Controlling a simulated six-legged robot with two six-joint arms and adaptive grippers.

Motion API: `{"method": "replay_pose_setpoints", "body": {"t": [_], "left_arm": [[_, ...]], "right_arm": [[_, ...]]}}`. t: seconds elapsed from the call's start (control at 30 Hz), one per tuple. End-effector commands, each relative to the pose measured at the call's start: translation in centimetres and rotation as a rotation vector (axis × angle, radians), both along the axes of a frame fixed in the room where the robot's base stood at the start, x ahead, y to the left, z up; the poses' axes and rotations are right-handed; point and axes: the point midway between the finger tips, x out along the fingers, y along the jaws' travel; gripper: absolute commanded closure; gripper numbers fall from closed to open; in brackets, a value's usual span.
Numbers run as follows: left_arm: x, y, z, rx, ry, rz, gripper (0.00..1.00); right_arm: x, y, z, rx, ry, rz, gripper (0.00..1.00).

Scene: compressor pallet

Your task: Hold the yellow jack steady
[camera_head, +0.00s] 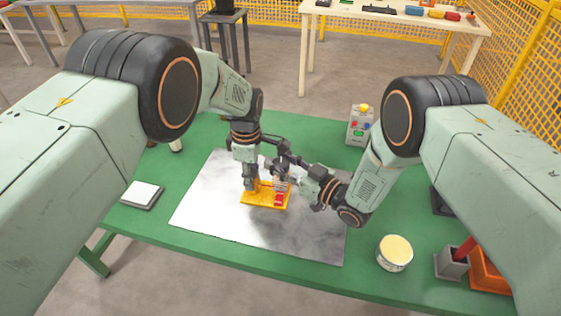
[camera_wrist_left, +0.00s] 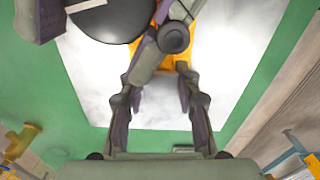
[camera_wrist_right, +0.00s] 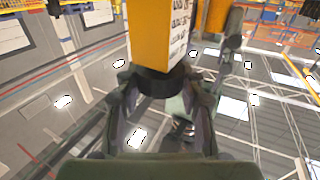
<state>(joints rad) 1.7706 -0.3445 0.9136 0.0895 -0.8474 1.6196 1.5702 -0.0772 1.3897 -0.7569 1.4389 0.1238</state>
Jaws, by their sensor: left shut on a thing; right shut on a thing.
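The yellow jack (camera_head: 256,198) lies on the grey metal sheet (camera_head: 215,210), with a red part (camera_head: 279,199) at its right end. My left gripper (camera_head: 251,185) comes down onto the jack's left part and is shut on it. In the left wrist view, yellow of the jack (camera_wrist_left: 183,58) shows beyond the fingers, partly covered by grey and dark arm parts. My right gripper (camera_head: 284,166) reaches in from the right, just above the jack. In the right wrist view it is shut on a dark round part (camera_wrist_right: 155,84) below a yellow block with a printed white side (camera_wrist_right: 150,35).
The green table (camera_head: 320,135) carries a grey control box with a yellow button (camera_head: 360,125), a round tin (camera_head: 395,252), a grey holder (camera_head: 452,263), an orange bin (camera_head: 487,275) and a flat pad (camera_head: 142,194). The sheet's front part is clear. My two arms meet closely over the jack.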

Motion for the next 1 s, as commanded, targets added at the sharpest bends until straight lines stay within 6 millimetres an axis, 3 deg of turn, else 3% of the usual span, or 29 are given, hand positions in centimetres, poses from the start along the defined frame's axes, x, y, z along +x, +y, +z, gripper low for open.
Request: {"method": "replay_pose_setpoints", "body": {"t": [0.2,0.53,1.0], "left_arm": [[0.00,0.03,-0.02,0.000,0.000,0.000,1.00],[-0.01,0.03,-0.02,0.000,0.000,0.000,1.00],[-0.05,0.02,-0.03,0.000,0.002,-0.001,1.00]], "right_arm": [[0.02,-0.04,0.01,0.000,0.000,-0.001,0.93],[0.03,0.15,0.07,0.005,0.001,-0.070,0.93],[0.04,0.19,0.01,0.000,0.000,-0.373,0.93]]}}
